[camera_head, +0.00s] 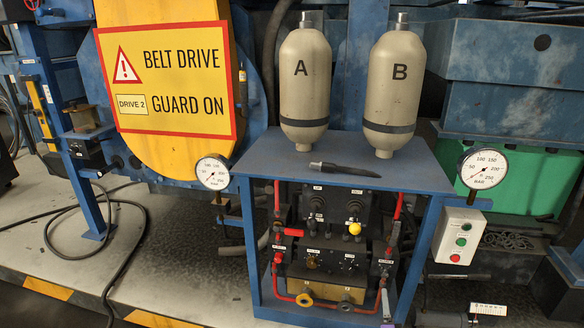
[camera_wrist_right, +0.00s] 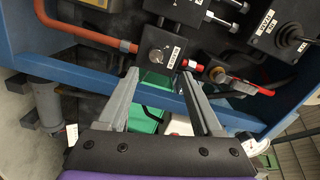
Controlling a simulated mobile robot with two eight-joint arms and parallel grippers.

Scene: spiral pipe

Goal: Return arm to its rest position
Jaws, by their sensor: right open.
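My right gripper (camera_wrist_right: 162,82) shows in the wrist view with its two grey fingers spread apart. It is open, and I see nothing held between the fingers. The fingertips are close to a blue frame beam and a black labelled valve block (camera_wrist_right: 162,46), but I cannot tell whether they touch anything. In the head view I cannot make out the right gripper clearly. My left gripper is in neither view.
A blue hydraulic stand (camera_head: 240,166) carries tanks A (camera_head: 305,90) and B (camera_head: 393,92) and a loose dark tool (camera_head: 345,169). Gauges (camera_head: 213,172) (camera_head: 482,168) flank it. A control box (camera_head: 460,236) hangs at right. A black cable (camera_head: 135,245) lies on the left floor.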

